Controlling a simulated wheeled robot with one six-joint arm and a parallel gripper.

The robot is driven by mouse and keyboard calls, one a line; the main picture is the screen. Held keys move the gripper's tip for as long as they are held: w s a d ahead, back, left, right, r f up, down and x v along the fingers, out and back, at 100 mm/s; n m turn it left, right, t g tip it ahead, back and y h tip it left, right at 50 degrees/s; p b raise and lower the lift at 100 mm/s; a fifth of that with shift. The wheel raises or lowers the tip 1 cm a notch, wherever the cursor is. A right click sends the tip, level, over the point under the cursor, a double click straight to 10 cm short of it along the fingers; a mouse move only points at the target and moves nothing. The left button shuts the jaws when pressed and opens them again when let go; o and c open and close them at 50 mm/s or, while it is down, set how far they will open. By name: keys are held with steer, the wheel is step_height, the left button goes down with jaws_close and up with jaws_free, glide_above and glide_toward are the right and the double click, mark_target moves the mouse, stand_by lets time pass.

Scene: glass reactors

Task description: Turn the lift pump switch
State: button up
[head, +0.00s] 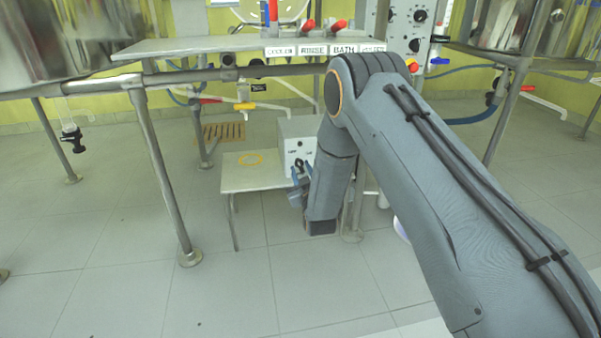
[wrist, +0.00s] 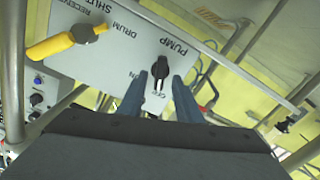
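The pump switch is a black knob (wrist: 160,69) on a pale panel (wrist: 112,62) marked PUMP, ON and OFF in the wrist view. Its narrow end points toward OFF. In the head view the knob (head: 299,163) shows small on the front of a grey box (head: 297,135). My gripper (wrist: 160,80) is open, with a blue finger on either side of the knob's narrow end and visible gaps. I cannot tell whether the fingertips reach around it in depth. In the head view my gripper (head: 297,181) is just in front of the box, partly hidden by my arm.
A yellow lever handle (wrist: 52,47) stands out from the same panel, left of the knob, near SHUT, DRUM and RECEIVER. The box stands on a low table (head: 243,180). A metal leg (head: 160,170) and pipe frame stand to the left. Open tiled floor (head: 90,240) lies in front.

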steer(key=shift+w+a, duration=0.15)
steer(key=shift+w, duration=0.55)
jaws_close()
